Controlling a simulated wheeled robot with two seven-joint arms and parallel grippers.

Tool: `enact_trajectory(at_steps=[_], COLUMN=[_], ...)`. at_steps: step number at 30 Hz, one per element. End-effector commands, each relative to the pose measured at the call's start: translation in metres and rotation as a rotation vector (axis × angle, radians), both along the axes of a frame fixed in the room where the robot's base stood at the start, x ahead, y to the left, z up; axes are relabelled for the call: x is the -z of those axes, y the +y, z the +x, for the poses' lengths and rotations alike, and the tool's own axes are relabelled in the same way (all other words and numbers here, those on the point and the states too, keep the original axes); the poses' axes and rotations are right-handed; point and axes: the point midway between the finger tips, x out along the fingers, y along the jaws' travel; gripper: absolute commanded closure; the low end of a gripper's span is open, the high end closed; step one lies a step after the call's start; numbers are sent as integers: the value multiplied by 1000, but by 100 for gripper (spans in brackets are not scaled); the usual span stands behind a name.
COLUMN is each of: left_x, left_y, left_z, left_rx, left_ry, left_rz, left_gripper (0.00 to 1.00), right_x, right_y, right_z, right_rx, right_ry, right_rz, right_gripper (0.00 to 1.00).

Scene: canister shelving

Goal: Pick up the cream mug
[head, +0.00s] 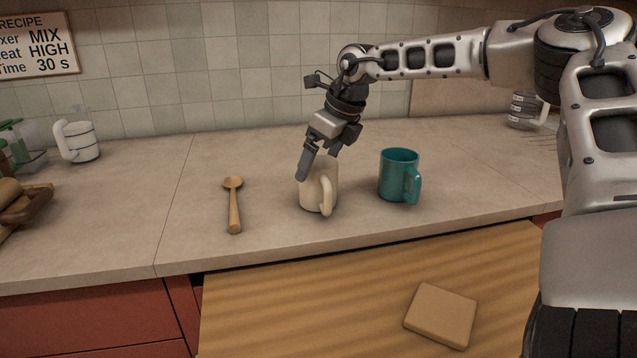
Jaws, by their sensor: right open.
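The cream mug (322,193) stands upright on the counter near the middle of the head view, its handle facing the front. My right gripper (318,166) comes down from above and behind it, angled to the lower left. One finger overlaps the mug's upper left side and hides part of its rim. The gripper is open. I cannot tell whether a finger is inside the mug or touching it. My left gripper is not in view.
A teal mug (397,174) stands close to the right. A wooden spoon (234,205) lies to the left on the counter (130,215). A white cup (78,142) is at the back left. A small square block (441,315) lies on the wooden surface in front.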

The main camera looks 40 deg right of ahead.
Motion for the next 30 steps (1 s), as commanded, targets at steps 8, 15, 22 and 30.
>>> enact_trajectory(at_steps=[8,15,22,30], left_x=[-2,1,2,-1], left_y=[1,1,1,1], left_z=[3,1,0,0], left_rx=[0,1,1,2], left_ry=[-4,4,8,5], left_rz=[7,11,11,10], left_gripper=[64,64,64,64], right_x=[31,32,32,30], right_y=[2,3,3,3], right_z=[11,11,11,12], right_rx=[1,0,0,-1], right_ry=[0,-1,-1,-3], right_rz=[0,-1,-1,0], right_gripper=[3,5,60,60])
